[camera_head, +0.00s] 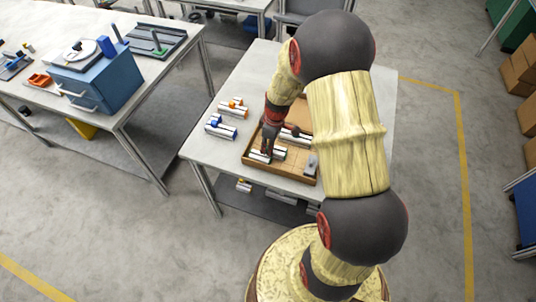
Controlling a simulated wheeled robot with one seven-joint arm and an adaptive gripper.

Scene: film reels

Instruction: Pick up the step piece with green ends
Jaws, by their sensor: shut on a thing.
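My gripper (267,150) points down into a shallow brown tray (284,178) on the white table. It is shut on a small silvery step piece (279,153) with a green end showing on its right side. The gripper's fingers hide the middle of the piece. The piece is low in the tray; I cannot tell whether it still touches the tray floor.
A blue-ended piece (220,128) and an orange-ended piece (233,107) lie on the table left of the tray. A grey block (312,164) stands at the tray's right side. My arm hides the table's right part. Another table with a blue drawer box (100,80) is at left.

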